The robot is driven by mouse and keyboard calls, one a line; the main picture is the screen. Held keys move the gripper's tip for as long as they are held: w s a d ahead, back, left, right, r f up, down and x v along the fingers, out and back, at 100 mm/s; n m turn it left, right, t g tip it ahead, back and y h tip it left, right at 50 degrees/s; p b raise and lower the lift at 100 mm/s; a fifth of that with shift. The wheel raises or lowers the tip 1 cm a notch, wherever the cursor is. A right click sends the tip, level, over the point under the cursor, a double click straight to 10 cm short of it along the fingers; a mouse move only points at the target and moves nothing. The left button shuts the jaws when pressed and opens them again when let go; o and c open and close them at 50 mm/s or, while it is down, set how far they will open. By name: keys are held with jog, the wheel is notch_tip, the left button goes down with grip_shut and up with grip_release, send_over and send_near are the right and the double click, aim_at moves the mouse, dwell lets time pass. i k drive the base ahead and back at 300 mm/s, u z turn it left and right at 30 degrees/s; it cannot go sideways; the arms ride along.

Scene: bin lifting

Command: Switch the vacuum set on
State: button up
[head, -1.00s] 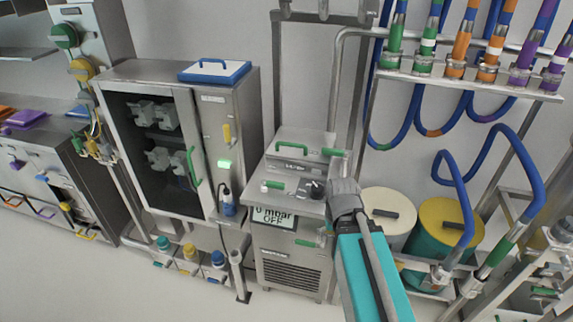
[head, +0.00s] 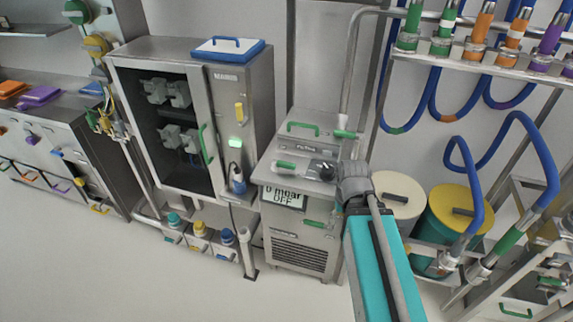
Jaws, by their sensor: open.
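The vacuum set (head: 297,243) is a grey steel cabinet in the middle of the head view, with a vent grille low on its front. Its display (head: 284,198) reads "0 mbar OFF". A dark knob (head: 322,170) sits on its top panel, with a small green-ended handle (head: 291,166) to the left of it. My gripper (head: 336,172) is at the right part of the top, beside or over the knob. My arm partly hides the right side of the set. The fingers are small and dark here, and I cannot tell whether they touch the knob.
A glass-door cabinet (head: 240,92) with a blue-rimmed tray (head: 229,48) on top stands to the left. A cream drum (head: 403,190) and a yellow-lidded drum (head: 458,205) stand to the right, below blue hoses (head: 548,165). The floor (head: 150,285) in front is clear.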

aim_at(276, 164)
jog(key=k, duration=0.5)
jog(key=z, duration=0.85)
jog(key=i, duration=0.8)
jog(key=u, duration=0.9)
